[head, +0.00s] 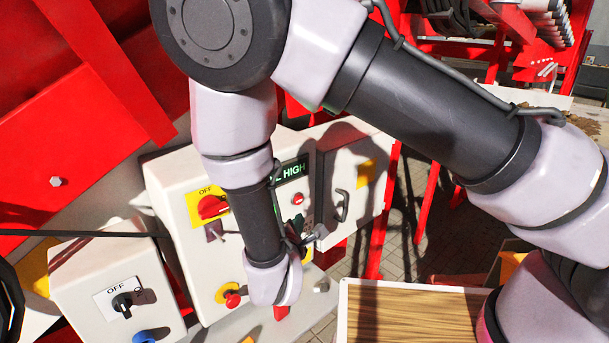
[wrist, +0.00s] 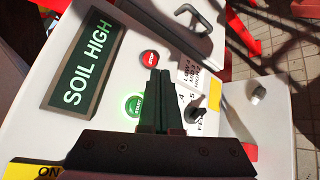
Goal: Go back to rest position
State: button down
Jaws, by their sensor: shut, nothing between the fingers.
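My gripper (wrist: 158,100) is shut with nothing between its fingers, in front of the white control panel (wrist: 60,28) in the wrist view. A lit green START button (wrist: 132,104) lies just left of the fingertips, and a red STOP button (wrist: 149,59) lies beyond them. A black knob (wrist: 196,115) is to their right. I cannot tell if the fingers touch the panel.
A SOIL HIGH sign (wrist: 85,65) is on the panel. The box also carries a red rotary switch (head: 211,207) and a red-and-yellow button (head: 230,298). A smaller switch box (head: 85,280) stands at left. A wood-topped surface (head: 410,320) is at lower right. Red framework (head: 70,130) rises at left.

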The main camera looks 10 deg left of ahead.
jog(key=w+d+r+m+g+h, duration=0.4)
jog(key=d+r+m, duration=0.45)
jog(key=d, duration=0.45)
jog(key=w+d+r+m+g+h, duration=0.1)
jog(key=d+r+m+g+h, duration=0.2)
jog(key=d+r+m+g, duration=0.75)
jog(key=s+d+r+m+t+y, duration=0.3)
jog(key=s+d+r+m+y, duration=0.1)
jog(key=r, duration=0.5)
jog(key=s+d+r+m+t+y, duration=0.3)
jog(key=s+d+r+m+y, duration=0.2)
jog(key=s+d+r, duration=0.1)
notch_tip(320, 180, up, 3)
jog(key=shift+d+f, duration=0.1)
jog(key=shift+d, duration=0.7)
jog(key=shift+t, duration=0.25)
